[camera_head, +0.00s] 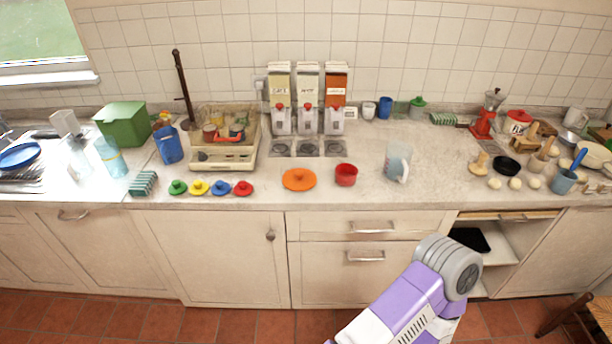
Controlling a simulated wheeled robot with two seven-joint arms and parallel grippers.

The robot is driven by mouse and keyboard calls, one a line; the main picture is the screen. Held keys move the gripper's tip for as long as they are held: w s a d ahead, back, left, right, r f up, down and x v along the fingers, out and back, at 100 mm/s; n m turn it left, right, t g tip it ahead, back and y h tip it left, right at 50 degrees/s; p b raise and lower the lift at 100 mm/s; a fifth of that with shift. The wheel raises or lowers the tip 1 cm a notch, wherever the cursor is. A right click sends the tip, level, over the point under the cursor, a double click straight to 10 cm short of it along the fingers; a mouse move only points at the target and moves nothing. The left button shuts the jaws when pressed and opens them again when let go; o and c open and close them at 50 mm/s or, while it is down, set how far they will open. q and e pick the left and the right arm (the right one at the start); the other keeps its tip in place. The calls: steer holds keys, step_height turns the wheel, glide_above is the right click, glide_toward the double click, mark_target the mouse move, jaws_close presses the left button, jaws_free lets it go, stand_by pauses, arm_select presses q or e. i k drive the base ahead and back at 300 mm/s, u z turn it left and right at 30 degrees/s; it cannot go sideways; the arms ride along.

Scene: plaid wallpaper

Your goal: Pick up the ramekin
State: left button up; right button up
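A small red round dish (346,175), which looks most like the ramekin, stands upright on the counter (325,196) near its front edge, right of centre. Nothing covers it. An orange lid-like disc with a knob (299,179) lies to its left, apart from it. A clear measuring jug (397,163) stands to its right, also apart. A purple and white link of my arm with a grey round joint shows at the bottom right, in front of the cabinets. Neither of my grippers is in view.
Several coloured knobbed lids (221,188) line the front edge at left. Three dispensers (308,99) stand behind, against the tiled wall. Counter between the red dish and the jug is clear.

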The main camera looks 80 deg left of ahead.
mark_target(346, 174)
steer(key=u, duration=1.9)
steer(key=k, duration=0.45)
steer(key=z, duration=0.95)
steer(key=i, duration=0.55)
steer(key=u, duration=1)
steer(key=i, duration=0.9)
steer(key=u, duration=1)
